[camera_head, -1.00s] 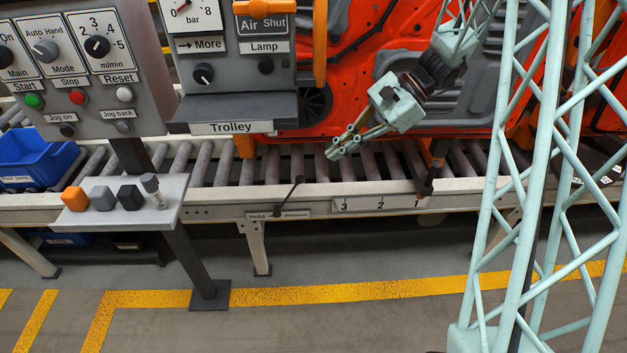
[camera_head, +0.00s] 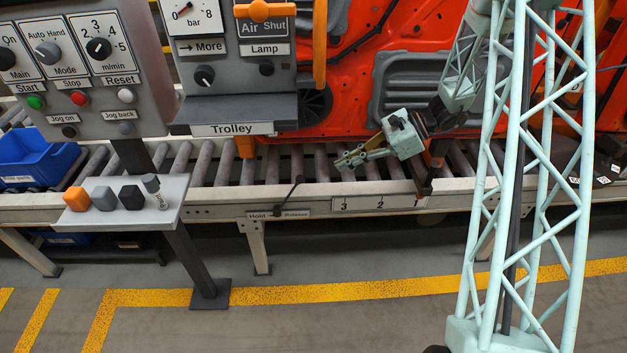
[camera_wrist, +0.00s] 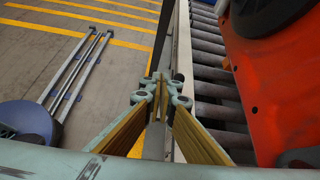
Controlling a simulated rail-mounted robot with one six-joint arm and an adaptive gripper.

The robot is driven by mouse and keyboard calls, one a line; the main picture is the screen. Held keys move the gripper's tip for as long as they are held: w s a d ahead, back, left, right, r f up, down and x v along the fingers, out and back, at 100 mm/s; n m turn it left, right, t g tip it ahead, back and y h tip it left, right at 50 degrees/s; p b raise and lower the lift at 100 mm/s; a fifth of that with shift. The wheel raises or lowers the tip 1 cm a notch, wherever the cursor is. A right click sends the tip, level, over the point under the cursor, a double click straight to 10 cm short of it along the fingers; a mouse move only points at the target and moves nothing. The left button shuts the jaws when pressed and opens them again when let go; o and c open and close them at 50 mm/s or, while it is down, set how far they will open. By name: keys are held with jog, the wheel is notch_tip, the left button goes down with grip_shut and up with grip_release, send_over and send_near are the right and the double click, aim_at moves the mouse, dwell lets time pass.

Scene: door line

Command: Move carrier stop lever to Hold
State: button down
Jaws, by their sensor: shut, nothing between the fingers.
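The carrier stop lever (camera_head: 290,190) is a thin dark rod with a round black knob on the front rail of the roller conveyor. It leans up and to the right from its pivot, its knob toward the Release side. Its label plate (camera_head: 261,214) reads Hold at left and Release at right. My gripper (camera_head: 342,163) is shut and empty over the conveyor rollers, to the right of the lever and above its knob, apart from it. In the wrist view my fingers (camera_wrist: 160,88) are together above the conveyor's edge; I cannot make out the lever there.
A red-orange door carrier (camera_head: 350,85) stands behind, close to my gripper. A small shelf (camera_head: 165,208) with several knobs juts out at left, beneath the button panel (camera_head: 85,75). A scale marked 3, 2, 1 (camera_head: 380,203) is right of the lever.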

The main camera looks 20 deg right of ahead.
jog(key=w+d+f+m+t, duration=0.1)
jog(key=w+d+f+m, duration=0.1)
jog(key=f, duration=0.6)
jog(key=shift+w+d+f+m+t+y+p, duration=0.35)
jog(key=shift+d+m, duration=0.25)
jog(key=shift+d, duration=0.5)
jog(key=shift+a+f, duration=0.1)
jog(key=a+r+b+x, duration=0.1)
jog(key=r+b+x, duration=0.1)
jog(key=x, duration=1)
jog(key=shift+w+a+b, duration=0.35)
jog(key=shift+w+b, duration=0.05)
jog(key=shift+w, duration=0.05)
jog(key=shift+a+r, duration=0.1)
jog(key=shift+r, duration=0.2)
